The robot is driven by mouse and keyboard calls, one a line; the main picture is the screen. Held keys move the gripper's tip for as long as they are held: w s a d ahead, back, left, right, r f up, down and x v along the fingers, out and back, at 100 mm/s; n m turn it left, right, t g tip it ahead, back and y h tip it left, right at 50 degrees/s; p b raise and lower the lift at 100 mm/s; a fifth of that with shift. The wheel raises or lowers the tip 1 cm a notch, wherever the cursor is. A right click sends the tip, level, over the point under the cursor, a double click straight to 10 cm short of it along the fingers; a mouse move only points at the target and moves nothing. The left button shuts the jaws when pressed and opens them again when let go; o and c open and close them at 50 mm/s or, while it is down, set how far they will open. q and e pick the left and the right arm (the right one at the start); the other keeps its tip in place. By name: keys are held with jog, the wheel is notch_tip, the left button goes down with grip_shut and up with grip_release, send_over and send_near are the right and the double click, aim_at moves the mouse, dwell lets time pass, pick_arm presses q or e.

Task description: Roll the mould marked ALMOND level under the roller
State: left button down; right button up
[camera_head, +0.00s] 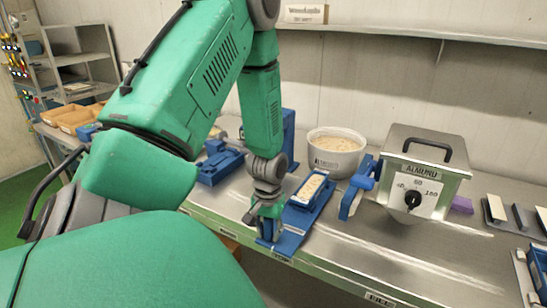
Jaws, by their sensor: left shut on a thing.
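My left gripper (267,222) reaches down to the front edge of the bench and is shut on a blue part at the near end of a blue base (289,241). That part is mostly hidden by the fingers. A blue mould (310,190) with a pale, nubbly filling lies just beyond the gripper, in line with the base. Its marking is too small to read. A blue upright frame (289,138) stands behind my forearm, partly hidden; I cannot tell whether it carries the roller. My right gripper is not in view.
A white tub (336,150) of pale mix stands behind the mould. A steel box (425,172) marked ALMOND, with a dial, stands to the right, a blue bracket (357,187) beside it. Another blue fixture (220,165) is at left.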

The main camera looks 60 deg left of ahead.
pick_arm(q)
jog(key=c, duration=1.3)
grip_release()
jog(key=shift+w+a, duration=0.1)
jog(key=shift+r, duration=0.1)
notch_tip(320, 180, up, 12)
jog(key=shift+f, duration=0.2)
jog(key=shift+a, duration=0.1)
